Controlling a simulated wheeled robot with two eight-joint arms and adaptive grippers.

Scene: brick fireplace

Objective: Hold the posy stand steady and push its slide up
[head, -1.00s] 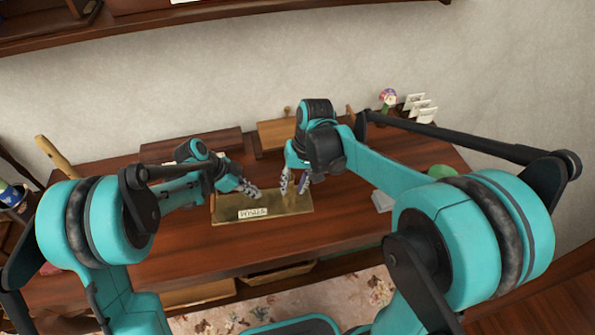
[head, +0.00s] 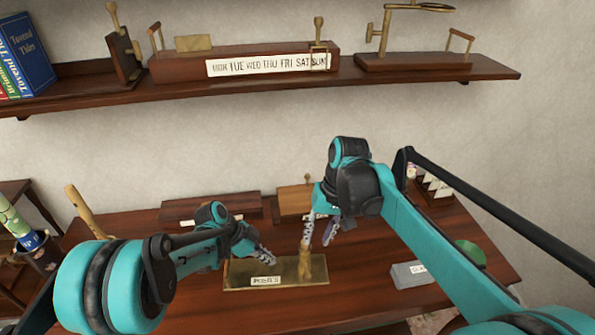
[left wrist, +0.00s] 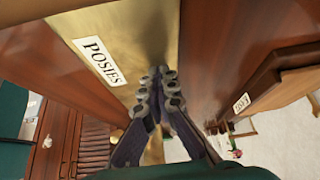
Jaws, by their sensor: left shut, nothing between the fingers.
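The posy stand (head: 290,284) is a brass base with a white POSIES label (head: 265,281), lying on the wooden desk. A short brass upright (head: 305,268), perhaps the slide, rises at its right part. My left gripper (head: 268,257) is shut and empty at the stand's back edge. In the left wrist view its closed fingertips (left wrist: 160,78) are over or against the brass plate (left wrist: 135,30); I cannot tell if they touch. My right gripper (head: 315,246) is open, its fingers apart and pointing down just above the brass upright; contact is unclear.
Wooden boxes (head: 210,207) stand behind the grippers at the wall. A grey labelled block (head: 410,274) and a green round thing (head: 470,252) lie to the right. A wall shelf (head: 300,90) with a weekday strip hangs above. The desk's left front is clear.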

